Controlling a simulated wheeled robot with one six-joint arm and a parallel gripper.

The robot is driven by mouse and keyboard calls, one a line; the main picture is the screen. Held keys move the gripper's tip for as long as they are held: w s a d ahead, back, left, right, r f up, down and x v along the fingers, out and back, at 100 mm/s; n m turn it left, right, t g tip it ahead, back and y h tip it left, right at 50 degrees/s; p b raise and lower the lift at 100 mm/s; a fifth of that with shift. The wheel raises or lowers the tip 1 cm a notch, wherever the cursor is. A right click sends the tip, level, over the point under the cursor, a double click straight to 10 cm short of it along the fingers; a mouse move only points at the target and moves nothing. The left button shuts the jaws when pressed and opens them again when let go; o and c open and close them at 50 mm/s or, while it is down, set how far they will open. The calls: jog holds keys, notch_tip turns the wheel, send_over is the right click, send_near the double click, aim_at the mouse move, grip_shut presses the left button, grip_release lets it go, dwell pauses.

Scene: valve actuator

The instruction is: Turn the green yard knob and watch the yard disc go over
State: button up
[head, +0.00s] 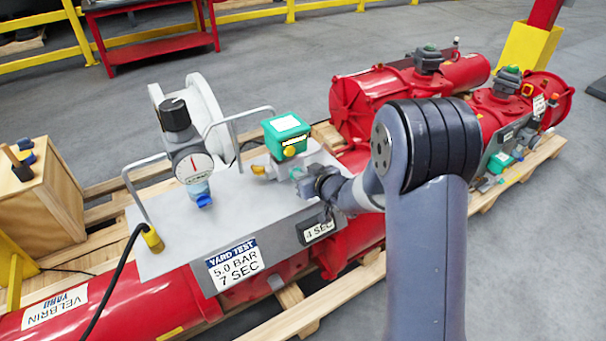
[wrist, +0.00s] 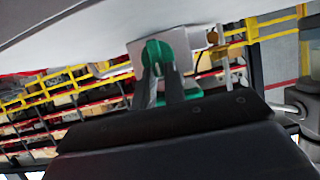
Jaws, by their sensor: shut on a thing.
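The green knob (wrist: 160,50) shows in the wrist view in front of a pale plate, with the dark fingers of my gripper (wrist: 159,74) shut on it. In the head view my gripper (head: 306,183) reaches the grey panel from the right, just below a green box (head: 288,130); the knob is mostly hidden there by the fingers. The green box has a white top, a small dark-and-yellow window and a round yellow part (head: 290,152) on its front. I cannot tell whether either is the yard disc, or how far the knob is turned.
The grey panel (head: 170,235) bears a pressure gauge (head: 193,165) with a black knob, metal hoop handles and a "YARD TEST 5.0 BAR 7 SEC" label (head: 234,264). Red actuators (head: 385,95) lie on wooden pallets behind. A wooden box (head: 35,195) stands left. Open floor lies right.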

jog(key=shift+r+p, duration=0.1)
jog(key=shift+p, duration=0.3)
grip_shut()
jog(key=m+y+p, duration=0.1)
jog(key=p, duration=0.2)
jog(key=shift+w+d+r, duration=0.1)
jog(key=shift+d+r, duration=0.05)
jog(key=shift+d, duration=0.05)
jog(key=shift+w+d+m+g+y+p, duration=0.15)
jog(key=shift+m+g+y+p, duration=0.3)
jog(key=shift+p, duration=0.8)
jog(key=p, duration=0.1)
jog(key=m+p, duration=0.1)
jog(key=m+y, duration=0.1)
jog(key=shift+w+d+f+m+g+p, duration=0.15)
jog(key=shift+d+f+m+g+p, duration=0.1)
jog(key=shift+f+p, duration=0.15)
jog(key=shift+w+d+f+m+y+p, duration=0.1)
jog(key=shift+d+f+m+y+p, duration=0.1)
jog(key=shift+m+y+p, duration=0.5)
jog(key=o, duration=0.7)
grip_release()
